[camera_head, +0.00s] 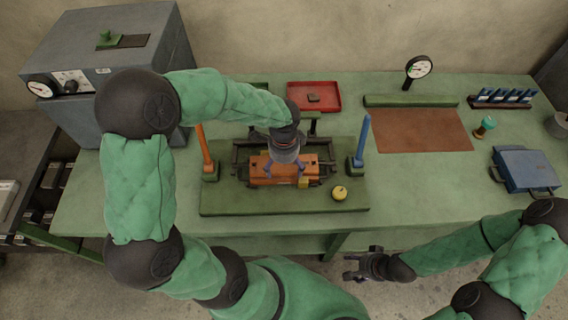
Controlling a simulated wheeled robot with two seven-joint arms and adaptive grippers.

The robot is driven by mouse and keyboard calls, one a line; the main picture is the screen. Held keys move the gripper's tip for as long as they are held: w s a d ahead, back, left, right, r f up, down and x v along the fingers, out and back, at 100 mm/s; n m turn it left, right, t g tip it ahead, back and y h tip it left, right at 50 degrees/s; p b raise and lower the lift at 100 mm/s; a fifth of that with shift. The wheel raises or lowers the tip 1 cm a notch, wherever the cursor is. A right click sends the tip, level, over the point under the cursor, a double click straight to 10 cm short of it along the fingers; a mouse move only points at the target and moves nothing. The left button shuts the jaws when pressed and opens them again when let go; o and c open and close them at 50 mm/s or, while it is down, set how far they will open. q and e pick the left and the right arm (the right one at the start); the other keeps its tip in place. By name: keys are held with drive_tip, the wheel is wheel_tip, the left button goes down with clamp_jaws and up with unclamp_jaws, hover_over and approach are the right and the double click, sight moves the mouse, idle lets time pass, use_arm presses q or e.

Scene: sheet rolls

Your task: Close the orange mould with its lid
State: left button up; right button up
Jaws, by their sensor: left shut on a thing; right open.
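The orange mould (258,177) sits in a dark metal frame on the green base board in the middle of the bench. My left gripper (285,169) reaches down over it from above, its fingers spread across and shut on an orange piece at its top, which looks like the lid. The gripper hides much of this piece, and I cannot tell lid from mould clearly or whether the lid is seated. My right gripper (360,265) is open and empty, low in front of the bench's front edge, away from the mould.
An orange lever (205,148) and a blue lever (362,138) stand upright beside the frame. A yellow round knob (340,193) is at front right of the board. A red tray (330,104) lies behind, a brown mat (420,131) and blue case (527,170) to the right.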

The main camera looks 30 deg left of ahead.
idle(0.4)
use_arm(q)
drive_tip(key=o, duration=1.4)
wheel_tip(320, 180, up, 12)
